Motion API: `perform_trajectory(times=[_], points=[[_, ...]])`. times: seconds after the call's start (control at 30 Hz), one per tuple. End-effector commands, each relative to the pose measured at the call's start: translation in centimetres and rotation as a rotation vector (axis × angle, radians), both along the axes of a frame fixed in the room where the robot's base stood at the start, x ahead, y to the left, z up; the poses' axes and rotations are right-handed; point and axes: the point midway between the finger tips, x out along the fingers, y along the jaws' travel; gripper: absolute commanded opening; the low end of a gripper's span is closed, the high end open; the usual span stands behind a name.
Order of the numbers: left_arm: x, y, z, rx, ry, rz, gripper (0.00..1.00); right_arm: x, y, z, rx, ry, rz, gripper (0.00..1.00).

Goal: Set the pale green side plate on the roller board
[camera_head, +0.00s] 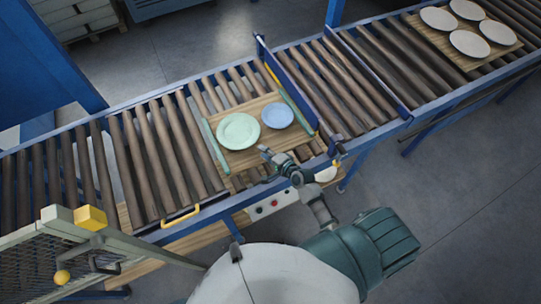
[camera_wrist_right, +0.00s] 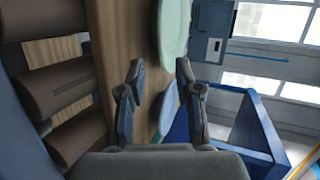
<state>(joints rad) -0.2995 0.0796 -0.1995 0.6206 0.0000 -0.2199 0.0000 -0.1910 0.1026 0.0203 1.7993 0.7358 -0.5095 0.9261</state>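The pale green side plate (camera_head: 239,131) lies flat on the wooden roller board (camera_head: 233,162) on the conveyor. A smaller light blue plate (camera_head: 278,116) lies to its right on the same board. My right gripper (camera_head: 266,160) is near the board's front edge, in front of the plates and apart from the green one. In the right wrist view its fingers (camera_wrist_right: 160,72) are spread with nothing held between them. The green plate (camera_wrist_right: 174,28) and blue plate (camera_wrist_right: 168,108) show beyond the fingers there. My left gripper is not in view.
Blue rails (camera_head: 290,93) cross the conveyor right of the board. Another board with several pale plates (camera_head: 470,43) sits far right on the rollers. A control box with buttons (camera_head: 268,206) is on the front side. A mesh guard (camera_head: 60,255) stands at lower left. Rollers left of the board are bare.

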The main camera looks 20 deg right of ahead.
Motion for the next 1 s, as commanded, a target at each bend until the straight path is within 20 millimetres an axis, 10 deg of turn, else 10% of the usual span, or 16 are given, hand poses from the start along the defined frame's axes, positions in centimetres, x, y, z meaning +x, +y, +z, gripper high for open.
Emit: perform_trajectory(times=[0.27, 1.0], points=[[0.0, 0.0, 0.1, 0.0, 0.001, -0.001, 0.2, -3.5, -1.1, 1.4, -0.001, 0.001, 0.0, 0.34], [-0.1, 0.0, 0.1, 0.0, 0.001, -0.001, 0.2, -5.0, -0.2, 1.2, -0.092, 0.02, 0.069, 0.34]])
